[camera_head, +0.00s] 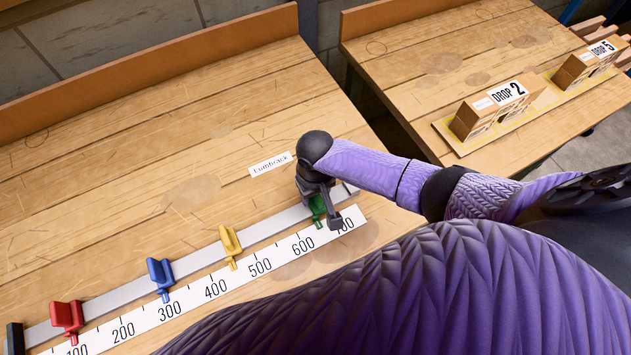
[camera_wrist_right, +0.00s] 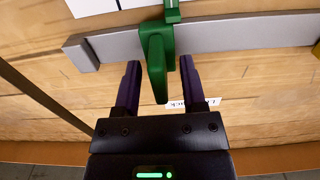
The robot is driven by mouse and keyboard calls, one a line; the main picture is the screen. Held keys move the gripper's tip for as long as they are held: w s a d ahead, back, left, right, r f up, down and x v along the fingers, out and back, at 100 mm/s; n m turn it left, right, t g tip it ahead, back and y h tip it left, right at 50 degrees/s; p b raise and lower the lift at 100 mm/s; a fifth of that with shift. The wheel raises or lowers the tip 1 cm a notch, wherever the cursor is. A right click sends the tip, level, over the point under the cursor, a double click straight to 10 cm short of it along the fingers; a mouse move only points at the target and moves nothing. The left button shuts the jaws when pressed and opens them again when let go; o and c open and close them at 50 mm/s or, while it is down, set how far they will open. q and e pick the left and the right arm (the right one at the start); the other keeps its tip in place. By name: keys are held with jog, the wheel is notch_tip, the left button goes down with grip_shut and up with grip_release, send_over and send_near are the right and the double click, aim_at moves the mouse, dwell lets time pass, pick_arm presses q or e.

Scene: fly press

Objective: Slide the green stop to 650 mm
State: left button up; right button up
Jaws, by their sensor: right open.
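The green stop (camera_head: 317,208) sits on the grey rail (camera_head: 271,226), partly hidden by my right gripper (camera_head: 325,203). Its lower end is beside the white scale (camera_head: 233,280), between the 600 and 700 labels; the exact reading is hard to tell. In the right wrist view the green stop (camera_wrist_right: 156,62) stands between the two fingers of my open right gripper (camera_wrist_right: 160,65). A gap shows on each side of it. My left gripper is not in view.
A yellow stop (camera_head: 230,243), a blue stop (camera_head: 160,274) and a red stop (camera_head: 67,317) sit farther left on the rail. A label (camera_head: 270,164) lies behind it. Boxes marked DROP 2 (camera_head: 490,110) and DROP 5 (camera_head: 590,62) stand on another table.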

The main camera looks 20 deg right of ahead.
notch_tip(320, 180, up, 9)
jog(key=p, duration=0.4)
jog(key=shift+r, duration=0.45)
